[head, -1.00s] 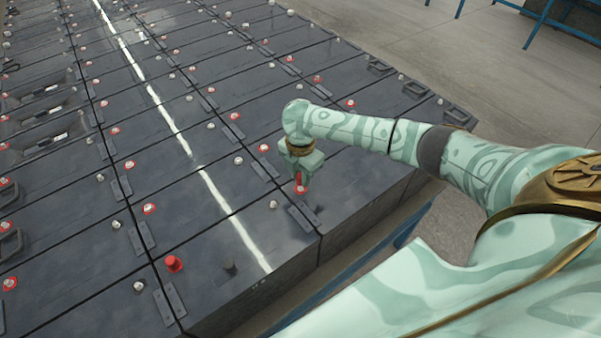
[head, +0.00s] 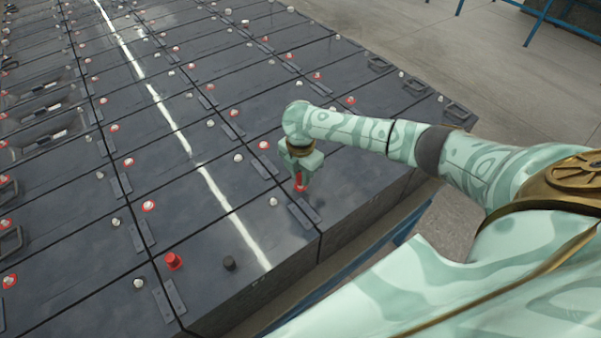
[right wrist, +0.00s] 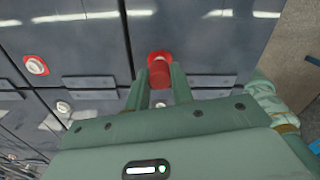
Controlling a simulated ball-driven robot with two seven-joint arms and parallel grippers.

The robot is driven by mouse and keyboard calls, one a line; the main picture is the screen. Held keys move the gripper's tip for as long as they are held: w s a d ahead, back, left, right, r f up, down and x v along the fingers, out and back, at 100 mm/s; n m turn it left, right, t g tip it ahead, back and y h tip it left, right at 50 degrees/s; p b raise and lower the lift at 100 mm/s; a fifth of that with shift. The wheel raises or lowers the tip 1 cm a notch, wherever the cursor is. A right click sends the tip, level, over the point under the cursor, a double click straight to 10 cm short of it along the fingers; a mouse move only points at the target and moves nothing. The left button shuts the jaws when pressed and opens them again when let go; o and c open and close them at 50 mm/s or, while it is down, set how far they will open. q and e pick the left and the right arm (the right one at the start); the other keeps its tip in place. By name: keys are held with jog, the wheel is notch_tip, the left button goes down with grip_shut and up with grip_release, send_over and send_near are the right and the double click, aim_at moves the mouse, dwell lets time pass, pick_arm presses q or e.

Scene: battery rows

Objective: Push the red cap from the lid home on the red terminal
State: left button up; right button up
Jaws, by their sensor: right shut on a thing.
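My right gripper (head: 300,178) points down over the near end of a dark battery lid (head: 345,185). It is shut on a red cap (right wrist: 159,76), which shows between the fingertips in the right wrist view. The red terminal (right wrist: 160,54), with its red ring, is right at the cap's far end. A pale bit of the terminal shows between ring and cap, so the cap looks at or just over the post; how far down it sits I cannot tell. In the head view the fingers mostly hide the cap. My left gripper is not in view.
On the neighbouring battery stand another red cap (head: 173,262) and a black cap (head: 229,263). A bare terminal (head: 273,202) and a dark link plate (head: 304,214) are close to my gripper. Rows of batteries extend away. A blue rail (head: 400,235) runs along the near edge.

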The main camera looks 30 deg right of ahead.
jog(key=shift+f, duration=0.4)
jog(key=shift+f, duration=0.5)
dwell(0.9)
jog(key=o, duration=1.5)
jog(key=shift+r, duration=0.15)
notch_tip(320, 180, up, 7)
jog(key=p, duration=0.8)
